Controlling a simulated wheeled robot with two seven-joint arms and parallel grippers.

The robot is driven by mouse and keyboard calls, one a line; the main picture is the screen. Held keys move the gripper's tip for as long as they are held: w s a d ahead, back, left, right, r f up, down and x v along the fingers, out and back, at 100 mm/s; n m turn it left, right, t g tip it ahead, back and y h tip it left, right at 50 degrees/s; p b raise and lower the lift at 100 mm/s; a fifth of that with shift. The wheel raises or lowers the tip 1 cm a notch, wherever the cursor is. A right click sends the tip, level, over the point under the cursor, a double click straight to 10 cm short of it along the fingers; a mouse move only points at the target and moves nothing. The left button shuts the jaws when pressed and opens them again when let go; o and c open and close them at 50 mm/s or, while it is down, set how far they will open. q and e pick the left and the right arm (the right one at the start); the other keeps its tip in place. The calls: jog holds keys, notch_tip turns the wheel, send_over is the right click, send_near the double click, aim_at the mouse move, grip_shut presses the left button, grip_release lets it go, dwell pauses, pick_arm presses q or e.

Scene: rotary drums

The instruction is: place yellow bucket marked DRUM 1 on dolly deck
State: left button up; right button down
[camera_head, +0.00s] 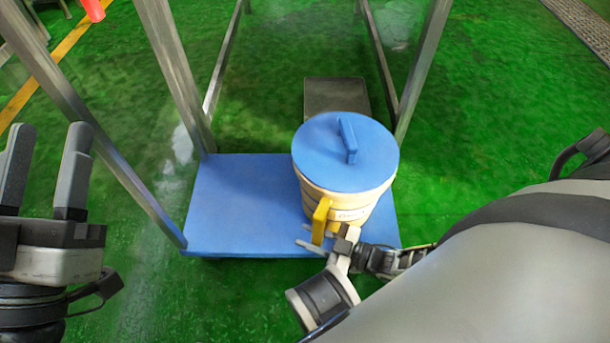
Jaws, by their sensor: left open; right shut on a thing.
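The yellow bucket (345,205) has a pale yellow body, a blue lid (330,150) with an upright blue handle, and a small white label whose text is too small to read. It appears upright over the right part of the blue dolly deck (240,205); I cannot tell whether its base touches the deck. My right gripper (322,240) is shut on the yellow side handle (321,220) at the bucket's near side. My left gripper (45,175) is open and empty at the left edge, apart from the bucket and the deck.
Grey metal frame posts (178,75) rise beside and behind the deck. A dark grey plate (336,95) lies behind the bucket. The left part of the deck is bare. The green floor (480,120) is clear to the right. A red object (93,9) shows at the top left.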

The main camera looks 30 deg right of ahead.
jog(key=shift+w+f+b, duration=0.2)
jog(key=shift+f+b, duration=0.7)
jog(key=shift+f, duration=0.3)
pick_arm(q)
jog(key=r+m+h, duration=0.1)
jog(key=m, duration=0.1)
jog(key=s+r+m+h, duration=0.1)
jog(key=h, duration=0.1)
jog(key=r+m+h, duration=0.1)
jog(key=m, duration=0.1)
jog(key=shift+s+d+r+m+h, duration=0.15)
jog(key=shift+s+r+m+h, duration=0.15)
jog(key=shift+s, duration=0.05)
pick_arm(e)
jog(key=c, duration=1.6)
grip_release()
jog(key=shift+s+f, duration=0.2)
jog(key=shift+f, duration=0.05)
jog(key=o, duration=0.4)
pick_arm(q)
jog(key=shift+w+f+n+y+p, duration=0.3)
jog(key=shift+f+n+y, duration=0.2)
jog(key=shift+n+y, duration=0.3)
pick_arm(e)
jog(key=v, duration=1.2)
